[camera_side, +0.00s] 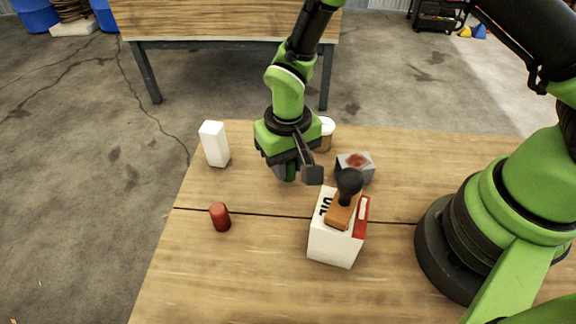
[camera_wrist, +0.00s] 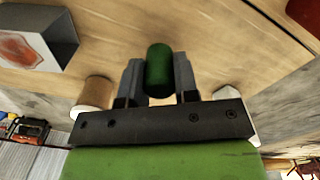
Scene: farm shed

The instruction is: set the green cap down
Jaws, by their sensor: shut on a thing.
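The green cap (camera_wrist: 159,68) is a small dark green cylinder held between the two fingers of my gripper (camera_wrist: 158,82) in the wrist view. In the side view only a bit of the cap (camera_side: 290,172) shows, below my gripper (camera_side: 290,175) and partly hidden by the fingers. My gripper is shut on it over the wooden table (camera_side: 260,270). I cannot tell whether the cap touches the tabletop.
A red cylinder (camera_side: 220,216) and a white block (camera_side: 214,144) stand left of my gripper. A grey box with a red patch (camera_side: 356,166), a white-topped brown jar (camera_side: 326,132) and a white carton (camera_side: 334,240) bearing a dark-knobbed brown stamp (camera_side: 343,207) stand to the right.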

